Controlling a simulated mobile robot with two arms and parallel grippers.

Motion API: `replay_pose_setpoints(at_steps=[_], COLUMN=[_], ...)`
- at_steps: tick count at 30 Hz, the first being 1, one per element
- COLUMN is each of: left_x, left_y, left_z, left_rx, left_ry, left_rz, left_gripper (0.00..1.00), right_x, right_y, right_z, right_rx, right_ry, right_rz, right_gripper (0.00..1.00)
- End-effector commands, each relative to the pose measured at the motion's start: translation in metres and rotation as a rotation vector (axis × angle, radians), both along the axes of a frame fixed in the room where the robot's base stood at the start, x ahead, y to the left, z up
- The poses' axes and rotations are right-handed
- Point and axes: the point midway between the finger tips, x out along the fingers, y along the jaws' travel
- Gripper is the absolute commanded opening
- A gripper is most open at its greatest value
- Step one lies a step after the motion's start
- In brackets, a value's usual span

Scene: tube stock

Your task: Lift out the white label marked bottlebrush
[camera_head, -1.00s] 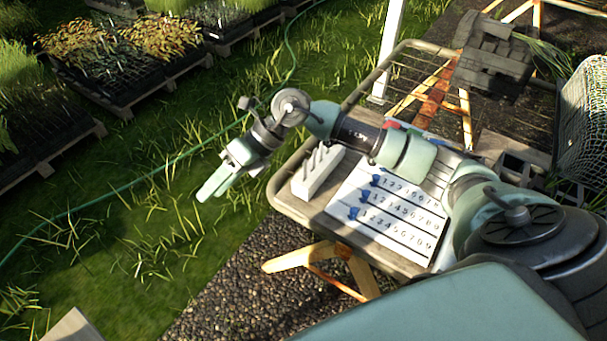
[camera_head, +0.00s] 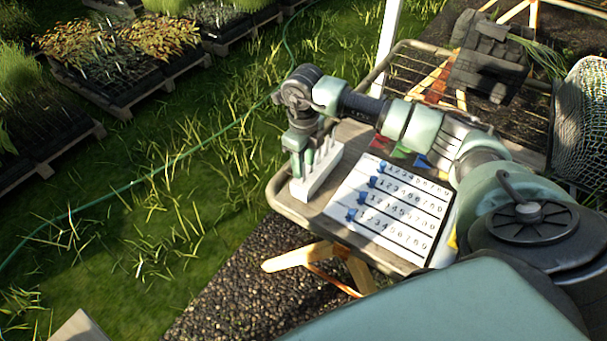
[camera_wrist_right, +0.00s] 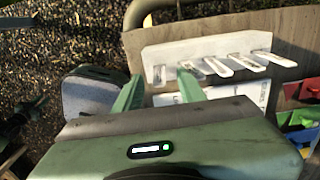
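A white label holder (camera_head: 318,182) stands at the left end of the wire-edged table, with several slim upright labels in it. In the right wrist view the holder (camera_wrist_right: 158,52) lies ahead of the fingers, and several pale labels (camera_wrist_right: 243,63) stick up from it. No writing on them can be read, so I cannot tell which is marked bottlebrush. My right gripper (camera_head: 301,168) points down at the holder's left part. In the wrist view its two green fingers (camera_wrist_right: 160,94) are apart, with no label clearly held between them. My left gripper is not in view.
A white board (camera_head: 385,213) with rows of numbers and blue markers lies right of the holder. Red, green and blue pieces (camera_wrist_right: 300,118) lie beyond it. Dark gloves (camera_head: 490,55) and a wire basket (camera_head: 580,120) are at the right.

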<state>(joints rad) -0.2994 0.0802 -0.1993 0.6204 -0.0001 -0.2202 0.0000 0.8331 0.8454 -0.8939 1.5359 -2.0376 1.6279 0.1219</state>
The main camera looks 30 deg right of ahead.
Motion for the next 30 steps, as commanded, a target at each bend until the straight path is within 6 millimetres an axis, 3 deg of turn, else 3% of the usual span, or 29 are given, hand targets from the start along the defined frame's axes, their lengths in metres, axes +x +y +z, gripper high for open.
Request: replay_pose_setpoints(at_steps=[9,13,14,30], left_x=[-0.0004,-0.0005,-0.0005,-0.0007], left_y=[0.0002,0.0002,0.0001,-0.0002], left_z=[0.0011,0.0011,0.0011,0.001], left_rx=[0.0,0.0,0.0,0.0], left_ry=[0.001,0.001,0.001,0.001], left_rz=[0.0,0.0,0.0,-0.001], left_gripper=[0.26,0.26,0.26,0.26], right_x=[0.0,0.0,0.0,0.0001], right_y=[0.0007,0.0007,0.0007,0.0006], right_z=[-0.0076,-0.0074,-0.0074,-0.0071], right_rx=[0.001,0.001,0.001,0.001], right_ry=[-0.001,-0.001,-0.001,-0.001], right_rz=[0.002,0.002,0.002,0.001], right_gripper=[0.4,0.04,0.0,0.0])
